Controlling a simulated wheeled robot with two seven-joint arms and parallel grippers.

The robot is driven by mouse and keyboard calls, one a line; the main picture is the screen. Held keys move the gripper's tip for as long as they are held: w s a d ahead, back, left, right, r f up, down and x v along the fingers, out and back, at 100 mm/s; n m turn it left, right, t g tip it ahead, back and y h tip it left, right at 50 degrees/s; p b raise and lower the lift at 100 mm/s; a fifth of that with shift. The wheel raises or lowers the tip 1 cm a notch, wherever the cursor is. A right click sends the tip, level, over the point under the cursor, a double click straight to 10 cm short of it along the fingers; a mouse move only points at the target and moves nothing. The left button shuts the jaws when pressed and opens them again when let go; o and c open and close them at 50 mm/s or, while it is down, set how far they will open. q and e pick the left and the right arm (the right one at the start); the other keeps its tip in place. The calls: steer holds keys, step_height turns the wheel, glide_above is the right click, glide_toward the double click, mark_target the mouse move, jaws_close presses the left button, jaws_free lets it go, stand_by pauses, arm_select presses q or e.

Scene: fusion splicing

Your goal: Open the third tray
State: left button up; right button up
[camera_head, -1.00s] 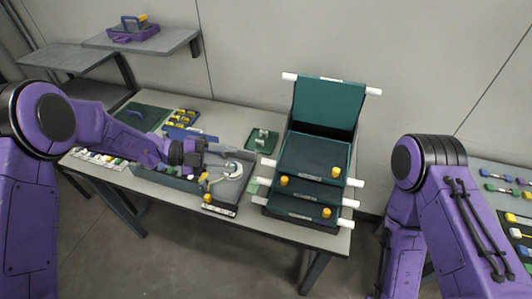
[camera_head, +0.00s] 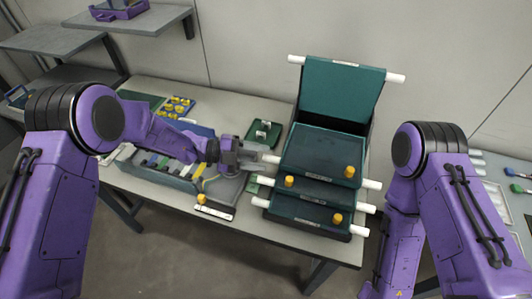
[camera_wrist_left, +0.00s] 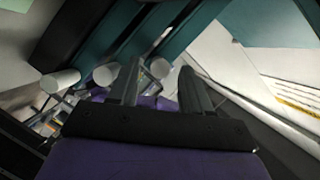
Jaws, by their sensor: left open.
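The stack of dark green trays (camera_head: 322,158) stands at the right of the table, with white end pegs and yellow knobs. The top tray (camera_head: 343,90) is swung up and leans back; the trays below it lie flat in steps. My left gripper (camera_head: 258,156) is open at the stack's left side, close to the white peg (camera_head: 271,159) of the upper flat tray. In the left wrist view, one white peg end (camera_wrist_left: 160,67) shows between the open fingers (camera_wrist_left: 158,82), and two more pegs lie to the left. Contact cannot be told. My right gripper is out of frame.
A grey-blue bin (camera_head: 150,171) with coloured pieces lies below my left forearm. A small green tray (camera_head: 264,134) stands just behind my left gripper. A white-fronted device (camera_head: 215,209) with a yellow knob sits at the table's front edge.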

arm_select(q)
steer(key=shift+x, duration=1.3)
steer(key=shift+w+f, duration=0.1)
jaws_close()
